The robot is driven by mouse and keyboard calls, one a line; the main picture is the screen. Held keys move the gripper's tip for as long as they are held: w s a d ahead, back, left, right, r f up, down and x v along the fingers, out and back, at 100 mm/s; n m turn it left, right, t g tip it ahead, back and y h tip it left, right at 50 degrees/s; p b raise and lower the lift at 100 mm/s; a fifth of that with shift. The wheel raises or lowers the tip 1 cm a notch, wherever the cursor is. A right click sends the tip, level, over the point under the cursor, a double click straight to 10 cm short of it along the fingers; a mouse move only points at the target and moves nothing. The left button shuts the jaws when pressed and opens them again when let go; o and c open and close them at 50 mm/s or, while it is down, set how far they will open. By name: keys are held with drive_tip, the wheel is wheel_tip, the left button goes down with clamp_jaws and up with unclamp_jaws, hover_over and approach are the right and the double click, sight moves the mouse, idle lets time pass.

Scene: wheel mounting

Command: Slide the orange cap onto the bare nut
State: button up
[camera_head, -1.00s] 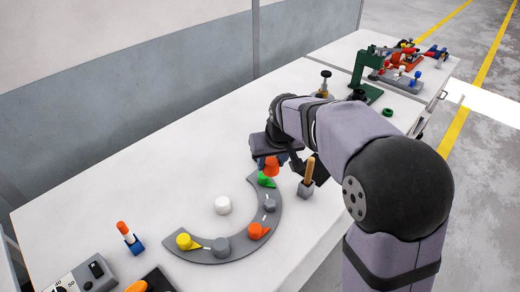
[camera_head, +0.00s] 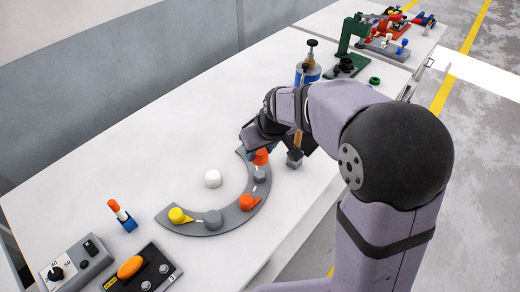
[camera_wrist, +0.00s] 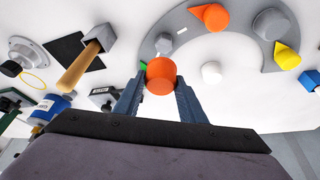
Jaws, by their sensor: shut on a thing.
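My gripper (camera_wrist: 158,92) is shut on an orange cap (camera_wrist: 161,75), which also shows below my gripper in the head view (camera_head: 261,157). One bare nut (camera_head: 260,175) is just in front of the held cap in the head view and shows in the wrist view (camera_wrist: 163,43). A green cap (camera_wrist: 143,66) is mostly hidden by the held cap. I cannot tell the held cap's exact height.
A white cylinder (camera_head: 212,178) stands inside the plate's curve. A wooden handle (camera_wrist: 78,71) in a grey block (camera_wrist: 101,37) is close beside my gripper. An orange-topped peg in a blue block (camera_head: 127,223) and control boxes (camera_head: 76,269) are at front left. The table's left middle is clear.

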sight(264, 165)
drive_tip(key=shift+f+b, duration=2.1)
drive_tip(key=shift+f, duration=0.85)
drive_tip(key=shift+f+b, duration=1.35)
drive_tip(key=shift+f, duration=0.55)
drive_tip(key=shift+r, duration=0.1)
drive_tip(key=o, duration=1.2)
drive_tip(key=shift+v, duration=3.65)
